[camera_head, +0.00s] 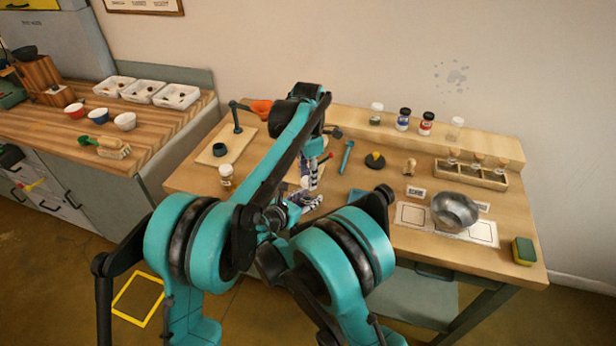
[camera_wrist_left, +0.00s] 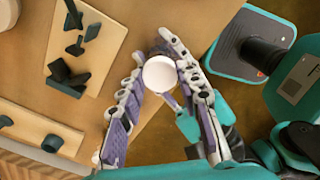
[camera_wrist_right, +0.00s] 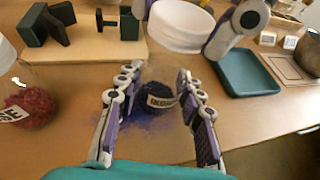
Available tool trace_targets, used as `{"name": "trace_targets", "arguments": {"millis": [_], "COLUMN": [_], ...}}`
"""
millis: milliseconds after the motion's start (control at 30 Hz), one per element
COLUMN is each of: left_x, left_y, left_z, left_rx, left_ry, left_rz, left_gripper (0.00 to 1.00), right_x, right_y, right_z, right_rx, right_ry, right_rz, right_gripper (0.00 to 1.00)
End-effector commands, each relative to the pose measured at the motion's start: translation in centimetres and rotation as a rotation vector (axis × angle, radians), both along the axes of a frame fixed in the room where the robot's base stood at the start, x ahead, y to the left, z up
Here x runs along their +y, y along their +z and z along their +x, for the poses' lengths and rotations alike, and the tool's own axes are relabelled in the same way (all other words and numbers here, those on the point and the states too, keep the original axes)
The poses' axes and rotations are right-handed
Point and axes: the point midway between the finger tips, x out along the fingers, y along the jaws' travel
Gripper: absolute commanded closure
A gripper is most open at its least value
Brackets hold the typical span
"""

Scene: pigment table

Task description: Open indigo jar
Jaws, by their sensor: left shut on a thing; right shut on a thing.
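The indigo jar (camera_wrist_right: 158,98) shows in the right wrist view as a clear glass jar with dark blue pigment and a white label. My right gripper (camera_wrist_right: 157,76) is shut on its glass body, one finger on each side. The white lid (camera_wrist_right: 180,26) is at the top, with a finger of my left gripper beside it. In the left wrist view my left gripper (camera_wrist_left: 153,50) is shut on the round white lid (camera_wrist_left: 159,74), seen from above. I cannot tell whether the lid is apart from the glass. In the head view my arms hide the jar.
A jar of red pigment (camera_wrist_right: 28,108) stands left of the indigo jar. A wooden board with dark fittings (camera_wrist_right: 90,50) lies behind, and a blue tray (camera_wrist_right: 243,68) is to the right. A metal bowl (camera_head: 455,211) sits on the table's right side.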

Motion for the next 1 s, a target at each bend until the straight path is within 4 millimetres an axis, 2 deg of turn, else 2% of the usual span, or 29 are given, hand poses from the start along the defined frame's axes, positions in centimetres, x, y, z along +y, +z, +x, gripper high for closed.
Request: {"name": "trace_targets", "arguments": {"millis": [167,433,700,733,800,1000], "left_x": [0.0,0.0,0.0,0.0,0.0,0.0], "left_y": [0.5,3.7,4.0,4.0,4.0,4.0], "left_z": [0.0,0.0,0.0,0.0,0.0,0.0], "left_rx": [0.000,0.000,0.000,0.000,0.000,0.000], "left_ry": [0.000,0.000,0.000,0.000,0.000,0.000], "left_rz": [0.000,0.000,0.000,0.000,0.000,0.000], "left_gripper": [1.00,1.00,1.00,1.00,1.00,1.00], "right_x": [0.0,0.0,0.0,0.0,0.0,0.0], "right_y": [0.0,0.0,0.0,0.0,0.0,0.0], "right_z": [0.0,0.0,0.0,0.0,0.0,0.0], "right_rx": [0.001,0.001,0.001,0.001,0.000,0.000], "right_ry": [0.000,0.000,0.000,0.000,0.000,0.000], "right_rz": [0.001,0.001,0.001,0.001,0.000,0.000], "right_gripper": [1.00,1.00,1.00,0.55,0.39,0.39]}}
